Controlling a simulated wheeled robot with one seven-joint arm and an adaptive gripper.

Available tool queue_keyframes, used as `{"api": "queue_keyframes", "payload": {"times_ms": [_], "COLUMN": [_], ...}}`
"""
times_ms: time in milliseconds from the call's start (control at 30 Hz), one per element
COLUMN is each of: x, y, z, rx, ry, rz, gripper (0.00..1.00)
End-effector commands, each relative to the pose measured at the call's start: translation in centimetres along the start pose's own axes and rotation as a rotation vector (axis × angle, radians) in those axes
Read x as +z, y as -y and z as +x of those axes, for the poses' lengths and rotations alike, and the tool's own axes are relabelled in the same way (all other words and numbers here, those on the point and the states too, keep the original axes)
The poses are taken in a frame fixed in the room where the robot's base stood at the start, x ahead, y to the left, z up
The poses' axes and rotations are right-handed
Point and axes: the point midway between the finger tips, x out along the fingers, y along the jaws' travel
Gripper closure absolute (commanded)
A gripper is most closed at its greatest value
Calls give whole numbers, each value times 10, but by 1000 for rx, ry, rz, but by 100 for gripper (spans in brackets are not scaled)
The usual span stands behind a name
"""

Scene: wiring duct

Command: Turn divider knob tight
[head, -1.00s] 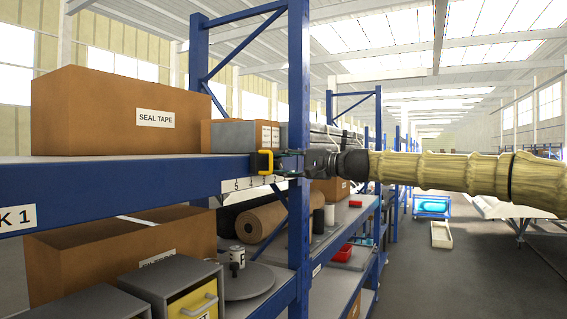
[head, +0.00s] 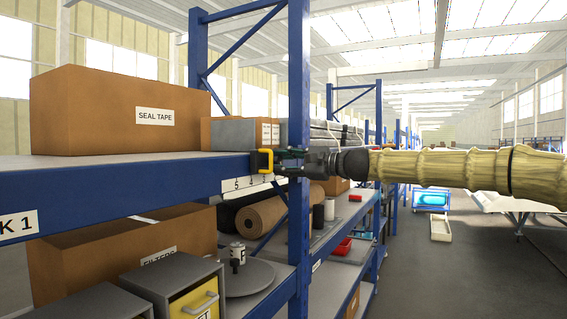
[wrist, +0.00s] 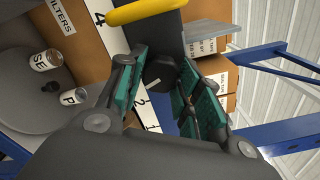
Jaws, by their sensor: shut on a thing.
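The divider knob (wrist: 158,74) is a dark round knob with a short pale mark on its face. In the wrist view it sits between the teal-padded fingers of my gripper (wrist: 163,64), which is shut on it. A yellow handle-like part (wrist: 145,11) on a dark block lies just beyond the knob. The yellow part (head: 265,161) also shows in the head view at the end of the blue shelf beam, with my gripper (head: 290,162) reaching it from the right. The knob is hidden there. A white number strip (head: 253,184) runs along the beam beneath.
A blue rack upright (head: 299,80) stands close behind my gripper. A SEAL TAPE carton (head: 90,112) sits on the upper shelf, and a grey box (head: 232,134) stands near the gripper. Cans and a brown roll (head: 270,215) are below. The aisle at right is open.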

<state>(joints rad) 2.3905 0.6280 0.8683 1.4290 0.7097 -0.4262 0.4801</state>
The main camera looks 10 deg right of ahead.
Motion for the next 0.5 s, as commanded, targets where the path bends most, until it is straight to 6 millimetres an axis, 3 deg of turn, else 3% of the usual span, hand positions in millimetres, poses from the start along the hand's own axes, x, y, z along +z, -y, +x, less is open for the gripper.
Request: {"api": "queue_keyframes", "payload": {"times_ms": [233,267,300,367,500], "x": [0,0,0,0,0], "y": [-1,-1,-1,-1,-1], "z": [0,0,0,0,0], "rx": [2,2,2,2,1], "ry": [0,0,0,0,0], "rz": [0,-1,-1,-1,-1], "gripper": [89,64,56,45,44]}}
